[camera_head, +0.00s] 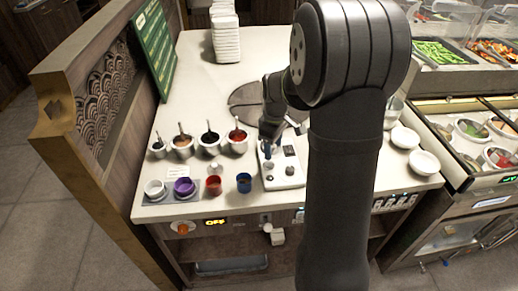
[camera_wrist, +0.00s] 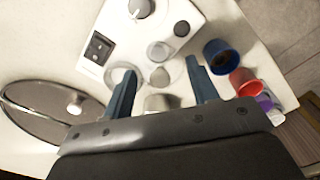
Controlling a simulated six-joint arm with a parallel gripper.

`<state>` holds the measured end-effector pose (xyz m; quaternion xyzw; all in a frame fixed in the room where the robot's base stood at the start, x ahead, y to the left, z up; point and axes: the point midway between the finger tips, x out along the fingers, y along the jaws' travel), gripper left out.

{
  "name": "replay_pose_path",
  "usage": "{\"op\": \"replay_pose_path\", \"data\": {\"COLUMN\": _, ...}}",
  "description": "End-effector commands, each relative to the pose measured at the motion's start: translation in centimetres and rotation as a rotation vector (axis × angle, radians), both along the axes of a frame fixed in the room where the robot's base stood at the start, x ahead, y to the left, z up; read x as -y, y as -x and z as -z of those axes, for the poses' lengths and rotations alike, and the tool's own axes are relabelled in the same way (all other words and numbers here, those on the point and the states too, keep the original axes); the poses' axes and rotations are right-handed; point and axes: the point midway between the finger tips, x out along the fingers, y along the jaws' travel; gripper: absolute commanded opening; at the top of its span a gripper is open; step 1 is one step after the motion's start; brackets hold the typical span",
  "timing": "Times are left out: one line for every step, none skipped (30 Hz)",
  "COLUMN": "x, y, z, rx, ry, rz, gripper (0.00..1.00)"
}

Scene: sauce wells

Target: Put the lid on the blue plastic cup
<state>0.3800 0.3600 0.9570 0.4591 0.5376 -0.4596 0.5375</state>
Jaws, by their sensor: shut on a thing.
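The blue plastic cup (camera_head: 244,182) stands near the counter's front edge, right of the red cup. In the wrist view the blue cup (camera_wrist: 222,58) lies just beyond my right finger, its mouth open. My gripper (camera_head: 267,151) is over the white device, behind and to the right of the blue cup. In the wrist view my gripper (camera_wrist: 160,68) has its fingers apart, shut on a pale, see-through round thing that looks like the lid (camera_wrist: 146,74). The lid is apart from the cup; its edges are hard to make out.
The white device (camera_head: 281,178) has knobs on top. The red cup (camera_head: 213,186), purple cup (camera_head: 184,187) and white cup (camera_head: 154,188) stand left of the blue cup. Several sauce bowls (camera_head: 209,148) with spoons stand behind. White bowls (camera_head: 424,163) are at the right.

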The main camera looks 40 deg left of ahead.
Motion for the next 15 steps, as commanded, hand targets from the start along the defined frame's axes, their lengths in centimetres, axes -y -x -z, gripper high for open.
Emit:
{"op": "replay_pose_path", "data": {"x": 0.2, "y": 0.0, "z": -0.3, "rx": 0.001, "ry": -0.001, "rz": 0.000, "gripper": 0.33}}
{"op": "replay_pose_path", "data": {"x": 0.2, "y": 0.3, "z": -0.5, "rx": 0.002, "ry": -0.001, "rz": -0.001, "gripper": 0.33}}
{"op": "replay_pose_path", "data": {"x": 0.1, "y": 0.8, "z": -0.6, "rx": 0.002, "ry": -0.001, "rz": -0.003, "gripper": 0.33}}
{"op": "replay_pose_path", "data": {"x": -0.1, "y": 1.3, "z": -0.7, "rx": 0.001, "ry": -0.001, "rz": -0.005, "gripper": 0.33}}
{"op": "replay_pose_path", "data": {"x": -0.4, "y": 1.9, "z": -0.8, "rx": 0.001, "ry": -0.001, "rz": -0.007, "gripper": 0.33}}
{"op": "replay_pose_path", "data": {"x": -0.8, "y": 2.9, "z": -1.0, "rx": 0.002, "ry": -0.001, "rz": -0.008, "gripper": 0.33}}
{"op": "replay_pose_path", "data": {"x": -1.2, "y": 3.7, "z": -1.1, "rx": 0.002, "ry": -0.001, "rz": -0.009, "gripper": 0.33}}
{"op": "replay_pose_path", "data": {"x": -1.5, "y": 4.5, "z": -1.2, "rx": 0.002, "ry": -0.001, "rz": -0.009, "gripper": 0.33}}
{"op": "replay_pose_path", "data": {"x": -1.9, "y": 5.5, "z": -1.3, "rx": 0.002, "ry": -0.001, "rz": -0.009, "gripper": 0.33}}
{"op": "replay_pose_path", "data": {"x": -2.2, "y": 6.3, "z": -1.4, "rx": 0.002, "ry": -0.001, "rz": -0.010, "gripper": 0.33}}
{"op": "replay_pose_path", "data": {"x": -2.5, "y": 7.0, "z": -1.4, "rx": 0.002, "ry": -0.001, "rz": -0.009, "gripper": 0.33}}
{"op": "replay_pose_path", "data": {"x": -2.8, "y": 7.8, "z": -1.5, "rx": 0.003, "ry": -0.001, "rz": -0.009, "gripper": 0.33}}
{"op": "replay_pose_path", "data": {"x": -3.0, "y": 8.4, "z": -1.6, "rx": 0.002, "ry": -0.001, "rz": -0.008, "gripper": 0.33}}
{"op": "replay_pose_path", "data": {"x": -3.1, "y": 8.9, "z": -1.6, "rx": 0.002, "ry": 0.000, "rz": -0.007, "gripper": 0.33}}
{"op": "replay_pose_path", "data": {"x": -3.3, "y": 9.5, "z": -1.6, "rx": 0.002, "ry": 0.000, "rz": -0.006, "gripper": 0.33}}
